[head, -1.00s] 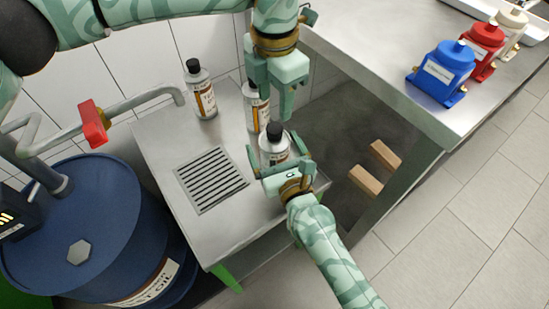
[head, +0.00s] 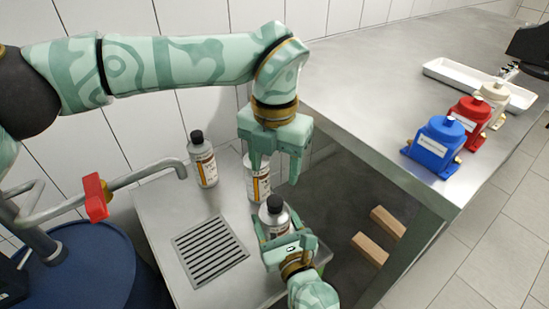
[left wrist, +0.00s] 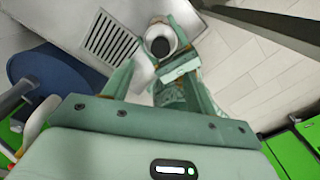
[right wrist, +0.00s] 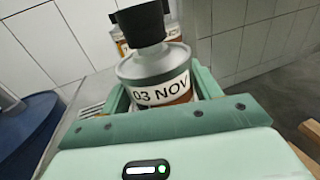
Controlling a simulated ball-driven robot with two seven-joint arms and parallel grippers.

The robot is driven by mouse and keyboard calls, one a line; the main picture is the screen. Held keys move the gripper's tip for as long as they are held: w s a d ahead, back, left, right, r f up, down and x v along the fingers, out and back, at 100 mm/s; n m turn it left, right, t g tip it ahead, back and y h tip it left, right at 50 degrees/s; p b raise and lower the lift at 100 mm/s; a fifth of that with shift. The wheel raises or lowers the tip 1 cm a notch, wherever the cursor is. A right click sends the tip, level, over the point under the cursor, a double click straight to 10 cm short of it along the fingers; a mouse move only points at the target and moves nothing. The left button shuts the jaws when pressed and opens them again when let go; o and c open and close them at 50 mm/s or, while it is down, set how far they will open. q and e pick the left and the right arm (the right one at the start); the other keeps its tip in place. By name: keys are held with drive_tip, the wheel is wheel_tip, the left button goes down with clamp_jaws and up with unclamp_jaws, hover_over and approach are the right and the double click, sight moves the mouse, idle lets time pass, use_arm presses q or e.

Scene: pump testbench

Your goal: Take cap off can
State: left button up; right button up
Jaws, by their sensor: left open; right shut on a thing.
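My right gripper (head: 279,226) is shut around the body of an upright can (head: 271,219) with a black cap (head: 275,203) on top. In the right wrist view the can (right wrist: 155,75) shows a "03 NOV" label between my fingers, and the cap (right wrist: 143,23) sits on its neck. My left gripper (head: 274,176) is open and empty above this can, pointing down. In the left wrist view the cap (left wrist: 160,46) shows beyond the open fingers, apart from them.
Two other black-capped cans, the left one (head: 203,167) and the middle one (head: 256,182), stand behind on the metal stand with a grate (head: 210,250). A blue barrel (head: 85,270) and red-handled tap (head: 96,197) are left. A bench right bears blue (head: 434,148), red (head: 470,122) and white (head: 493,98) pumps.

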sight(274, 200)
use_arm(q)
wheel_tip(274, 200, down, 10)
drive_tip(key=shift+r, duration=0.1)
drive_tip(key=c, duration=1.2)
drive_tip(key=shift+r, duration=0.3)
drive_tip(key=shift+r, duration=0.85)
drive_tip(key=shift+r, duration=2)
use_arm(e)
drive_tip(key=o, duration=1.5)
drive_tip(key=shift+c, duration=0.2)
